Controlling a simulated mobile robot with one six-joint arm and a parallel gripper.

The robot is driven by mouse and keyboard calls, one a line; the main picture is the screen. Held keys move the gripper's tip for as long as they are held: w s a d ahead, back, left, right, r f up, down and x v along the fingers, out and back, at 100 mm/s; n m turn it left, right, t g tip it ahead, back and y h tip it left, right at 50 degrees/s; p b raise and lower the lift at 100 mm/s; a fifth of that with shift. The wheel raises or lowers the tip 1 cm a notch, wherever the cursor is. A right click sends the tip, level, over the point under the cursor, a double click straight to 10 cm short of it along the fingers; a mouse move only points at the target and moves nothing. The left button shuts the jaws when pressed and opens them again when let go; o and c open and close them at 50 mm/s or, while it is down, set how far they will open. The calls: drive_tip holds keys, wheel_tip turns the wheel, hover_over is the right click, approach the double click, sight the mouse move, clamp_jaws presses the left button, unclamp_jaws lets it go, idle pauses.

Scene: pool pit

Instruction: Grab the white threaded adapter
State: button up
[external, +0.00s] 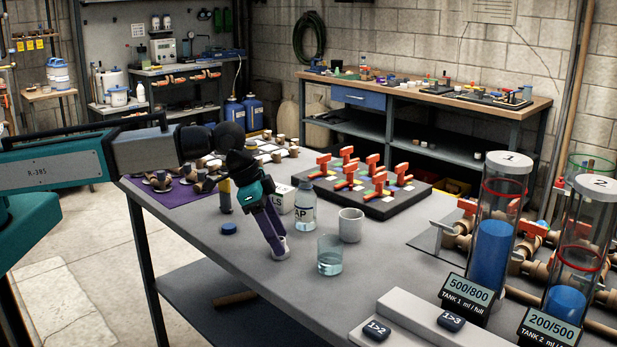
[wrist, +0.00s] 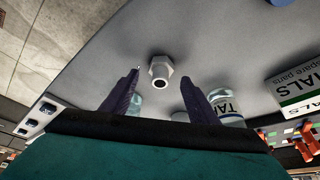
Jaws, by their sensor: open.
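The white threaded adapter (wrist: 161,69) sits on the grey table in the wrist view, with a hex collar and a dark round opening facing the camera. It lies just beyond and between the tips of my gripper (wrist: 160,80), whose two purple fingers are apart with nothing held between them. In the external view my gripper (external: 276,240) points down and is low over the table. A small pale piece shows at its fingertips there, probably the adapter, largely hidden by the fingers.
A glass beaker (external: 329,256), a white cup (external: 351,225) and a labelled bottle (external: 305,205) stand close to the right of my gripper. A blue cap (external: 229,229) lies left. A black board with orange-handled valves (external: 395,205) is behind. The table's front-left edge is near.

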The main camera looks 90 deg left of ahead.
drive_tip(key=shift+x, duration=1.1)
drive_tip(key=c, duration=1.1)
